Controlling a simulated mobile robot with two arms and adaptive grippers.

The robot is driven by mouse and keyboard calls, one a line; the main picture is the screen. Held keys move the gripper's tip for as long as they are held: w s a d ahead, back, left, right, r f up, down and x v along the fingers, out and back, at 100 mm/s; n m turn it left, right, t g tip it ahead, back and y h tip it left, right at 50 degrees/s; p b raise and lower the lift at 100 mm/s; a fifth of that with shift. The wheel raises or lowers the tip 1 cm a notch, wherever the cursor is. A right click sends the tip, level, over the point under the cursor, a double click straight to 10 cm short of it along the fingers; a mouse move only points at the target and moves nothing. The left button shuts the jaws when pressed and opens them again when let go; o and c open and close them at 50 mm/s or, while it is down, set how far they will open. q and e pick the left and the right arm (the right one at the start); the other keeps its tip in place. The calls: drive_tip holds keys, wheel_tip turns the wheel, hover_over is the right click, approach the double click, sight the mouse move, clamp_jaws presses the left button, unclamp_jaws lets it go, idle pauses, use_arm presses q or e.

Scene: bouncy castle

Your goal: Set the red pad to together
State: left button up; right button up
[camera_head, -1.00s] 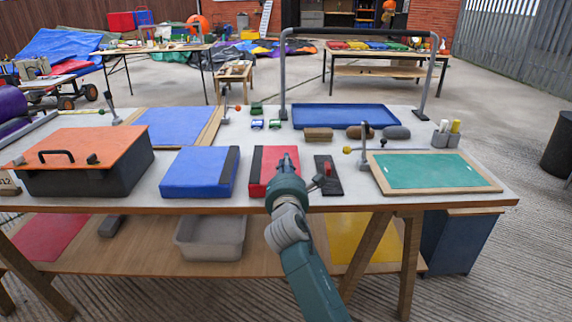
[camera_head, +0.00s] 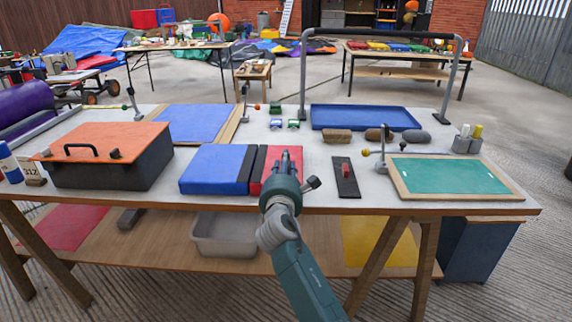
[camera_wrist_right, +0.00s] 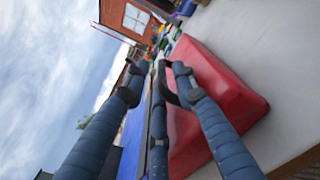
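The red pad (camera_head: 278,168) lies on the table with its dark left strip close beside the dark right edge of the blue pad (camera_head: 215,169). Only a thin line shows between them; I cannot tell if they touch. My right gripper (camera_head: 286,160) is over the red pad and hides part of it. In the right wrist view its fingers (camera_wrist_right: 158,75) look spread apart beside the red pad (camera_wrist_right: 215,95), with a dark loop near their tips. I see nothing clearly clamped. My left gripper is out of view.
A dark plate with a red switch (camera_head: 345,172) lies right of the red pad, then a green board (camera_head: 450,176). A black box with an orange lid (camera_head: 105,142) stands at left. A blue tray (camera_head: 362,117) is behind. Bare tabletop shows between red pad and plate.

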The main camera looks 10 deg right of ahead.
drive_tip(key=shift+d, duration=0.1)
drive_tip(key=v, duration=1.2)
